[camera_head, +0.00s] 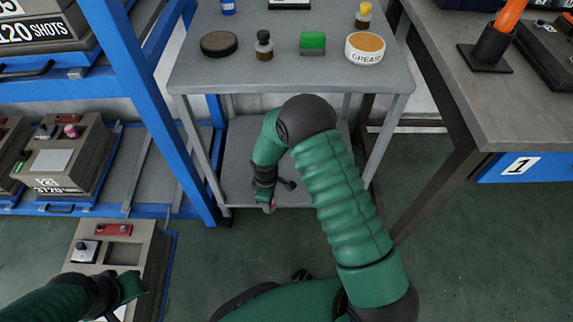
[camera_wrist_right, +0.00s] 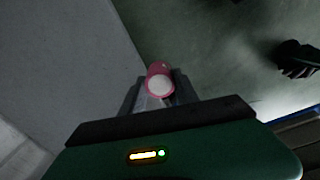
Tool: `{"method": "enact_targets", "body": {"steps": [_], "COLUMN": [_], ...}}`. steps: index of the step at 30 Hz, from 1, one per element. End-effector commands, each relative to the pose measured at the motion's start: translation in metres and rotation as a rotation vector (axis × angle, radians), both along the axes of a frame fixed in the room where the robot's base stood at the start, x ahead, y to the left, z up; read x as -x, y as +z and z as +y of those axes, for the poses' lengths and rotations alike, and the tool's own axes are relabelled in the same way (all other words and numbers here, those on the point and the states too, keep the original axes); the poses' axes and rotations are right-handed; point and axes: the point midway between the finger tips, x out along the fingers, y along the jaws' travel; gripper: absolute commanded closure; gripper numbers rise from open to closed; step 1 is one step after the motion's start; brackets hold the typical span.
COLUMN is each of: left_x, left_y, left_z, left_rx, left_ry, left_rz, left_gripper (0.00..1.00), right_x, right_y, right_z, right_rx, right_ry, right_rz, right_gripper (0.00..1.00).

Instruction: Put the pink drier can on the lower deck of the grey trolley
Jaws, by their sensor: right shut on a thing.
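The pink drier can (camera_wrist_right: 158,72), with a white round end, is between the fingers of my right gripper (camera_wrist_right: 155,92) in the right wrist view. In the head view a small pink bit of the can (camera_head: 272,207) shows below my right gripper (camera_head: 268,196), at the front edge of the trolley's lower deck (camera_head: 237,152). In the wrist view the lower deck (camera_wrist_right: 65,65) lies left of the can, and green floor is behind it. I cannot tell whether can and deck touch. My left gripper (camera_head: 135,287) is at the lower left, its fingers unclear.
The grey trolley's top deck (camera_head: 270,68) holds a dark puck (camera_head: 219,43), a bottle (camera_head: 264,44), a green block (camera_head: 312,42) and a grease tub (camera_head: 365,47). A trolley leg (camera_head: 197,150) and blue rack post (camera_head: 165,130) stand left. A workbench (camera_head: 465,75) stands right.

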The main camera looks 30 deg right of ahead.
Motion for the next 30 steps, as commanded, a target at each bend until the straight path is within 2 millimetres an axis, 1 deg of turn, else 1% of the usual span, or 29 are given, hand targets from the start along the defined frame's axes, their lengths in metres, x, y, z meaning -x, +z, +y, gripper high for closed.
{"method": "enact_targets", "body": {"steps": [1,2,6,9,13,19,20,21,23,25,30], "left_x": [0.0,0.0,0.0,0.0,0.0,0.0,0.0,0.0,0.0,0.001,0.001], "left_y": [-0.01,-0.014,-0.041,-0.06,-0.077,-0.088,-0.093,-0.103,-0.116,-0.125,-0.12], "left_z": [0.0,0.0,0.0,0.0,0.0,0.0,0.0,0.0,0.0,0.0,0.0], "left_rx": [0.0,0.0,0.0,0.0,0.0,0.0,0.0,0.0,0.0,0.0,0.0], "left_ry": [0.0,0.001,0.001,0.0,0.0,0.0,0.0,0.0,0.001,0.001,0.0], "left_rz": [0.0,0.0,0.0,0.0,0.0,0.0,0.0,0.0,0.0,0.001,0.0], "left_gripper": [0.64,0.64,0.64,0.64,0.64,0.64,0.64,0.64,0.64,0.64,0.64], "right_x": [-0.007,-0.011,-0.035,-0.051,-0.068,-0.08,-0.081,-0.08,-0.08,-0.08,-0.08], "right_y": [-0.006,-0.007,-0.016,-0.019,-0.019,-0.017,-0.021,-0.032,-0.045,-0.053,-0.048], "right_z": [-0.011,-0.018,-0.057,-0.085,-0.113,-0.132,-0.134,-0.132,-0.132,-0.132,-0.132], "right_rx": [0.001,0.001,0.001,0.001,0.0,0.001,-0.001,-0.001,-0.001,-0.001,0.0], "right_ry": [-0.006,-0.007,-0.008,-0.008,-0.007,-0.005,-0.004,-0.003,-0.003,-0.003,-0.003], "right_rz": [-0.004,-0.005,-0.005,-0.005,-0.003,-0.002,-0.001,0.001,0.001,0.001,0.0], "right_gripper": [1.0,1.0,1.0,1.0,1.0,1.0,1.0,1.0,1.0,1.0,1.0]}}
